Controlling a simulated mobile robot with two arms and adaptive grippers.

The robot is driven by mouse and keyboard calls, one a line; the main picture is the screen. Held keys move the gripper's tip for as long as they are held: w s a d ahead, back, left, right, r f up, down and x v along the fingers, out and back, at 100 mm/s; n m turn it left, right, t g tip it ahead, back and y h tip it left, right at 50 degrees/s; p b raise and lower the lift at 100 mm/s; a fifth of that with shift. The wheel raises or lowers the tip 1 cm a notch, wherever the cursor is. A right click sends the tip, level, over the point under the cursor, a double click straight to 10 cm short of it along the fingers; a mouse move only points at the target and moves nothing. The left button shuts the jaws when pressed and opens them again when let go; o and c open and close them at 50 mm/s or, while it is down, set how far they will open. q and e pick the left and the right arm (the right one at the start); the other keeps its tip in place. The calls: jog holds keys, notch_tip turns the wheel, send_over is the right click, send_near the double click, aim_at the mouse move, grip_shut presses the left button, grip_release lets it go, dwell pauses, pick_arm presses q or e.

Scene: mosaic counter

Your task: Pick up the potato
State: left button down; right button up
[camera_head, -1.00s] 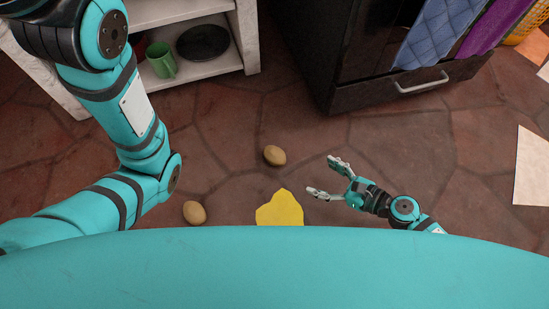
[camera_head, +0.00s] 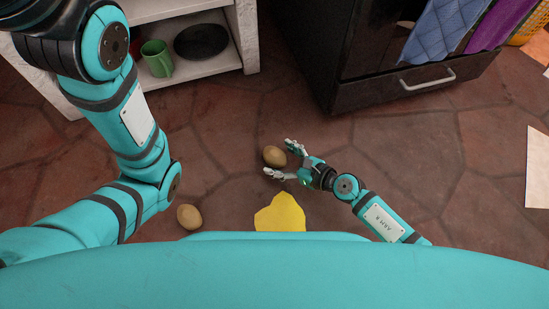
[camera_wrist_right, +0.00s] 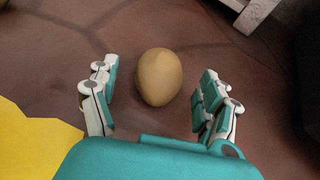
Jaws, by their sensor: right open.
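A brown potato (camera_head: 274,156) lies on the tiled floor near the middle of the head view. My right gripper (camera_head: 279,160) is open, with its fingertips at the potato's right side. In the right wrist view the potato (camera_wrist_right: 159,77) sits between the two spread fingers of the gripper (camera_wrist_right: 157,95), a little ahead, with a gap on each side. A second potato (camera_head: 189,217) lies on the floor to the lower left. My left arm comes in from the left, but its gripper is not visible.
A yellow flat piece (camera_head: 281,213) lies on the floor near my base. A white shelf (camera_head: 215,71) with a green mug (camera_head: 157,58) and a dark round plate (camera_head: 201,42) stands at the back left. A black cabinet (camera_head: 360,95) stands at the back right.

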jog(key=shift+x, duration=0.9)
jog(key=shift+c, duration=0.3)
jog(key=c, duration=1.3)
jog(key=shift+r, duration=0.1)
